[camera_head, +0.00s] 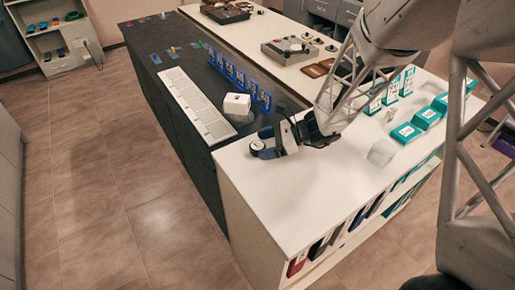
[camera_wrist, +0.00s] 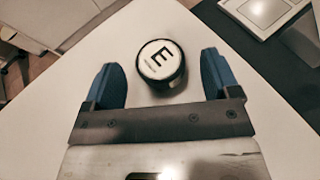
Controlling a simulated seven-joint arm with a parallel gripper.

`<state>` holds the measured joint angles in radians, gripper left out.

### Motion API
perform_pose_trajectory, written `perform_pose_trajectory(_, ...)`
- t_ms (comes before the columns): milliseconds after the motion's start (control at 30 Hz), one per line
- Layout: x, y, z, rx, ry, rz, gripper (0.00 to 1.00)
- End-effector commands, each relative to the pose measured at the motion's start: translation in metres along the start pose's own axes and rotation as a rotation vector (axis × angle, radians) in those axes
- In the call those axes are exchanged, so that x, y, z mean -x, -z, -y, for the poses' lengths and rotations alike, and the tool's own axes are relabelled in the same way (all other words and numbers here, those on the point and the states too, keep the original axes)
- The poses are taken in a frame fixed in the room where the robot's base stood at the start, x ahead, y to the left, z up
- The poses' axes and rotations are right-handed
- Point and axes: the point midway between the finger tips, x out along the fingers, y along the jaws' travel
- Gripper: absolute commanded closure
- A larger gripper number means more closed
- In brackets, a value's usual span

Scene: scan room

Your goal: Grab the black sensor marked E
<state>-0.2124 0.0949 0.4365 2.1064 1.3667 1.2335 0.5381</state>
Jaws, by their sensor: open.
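The black sensor marked E (camera_wrist: 161,62) is a short round black body with a white top bearing a black letter E. It stands upright on the white counter, and shows small in the head view (camera_head: 257,145) near the counter's left edge. My gripper (camera_wrist: 162,68) is open and empty, with one blue finger on each side of the sensor in the wrist view. Clear gaps show between the fingers and the sensor there. In the head view my gripper (camera_head: 277,141) is low over the counter beside the sensor, and partly hides its surroundings.
The white counter (camera_head: 290,205) is bare in front of my gripper. A pale block (camera_head: 381,152) and teal boxes (camera_head: 406,132) stand to the right. On the dark bench at left are a white cube (camera_head: 237,104), a blue rack (camera_head: 240,80) and a pale tray (camera_head: 190,100).

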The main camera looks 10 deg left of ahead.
Motion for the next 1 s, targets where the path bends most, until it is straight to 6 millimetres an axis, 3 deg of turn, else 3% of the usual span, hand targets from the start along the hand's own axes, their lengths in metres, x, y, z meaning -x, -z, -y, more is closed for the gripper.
perform_pose_trajectory(233,-0.016,0.000,0.000,0.002,0.000,-0.001,0.18)
perform_pose_trajectory(833,-0.017,0.000,0.000,0.001,0.000,-0.001,0.18)
perform_pose_trajectory(1000,-0.017,0.000,0.000,0.001,0.000,-0.001,0.44)
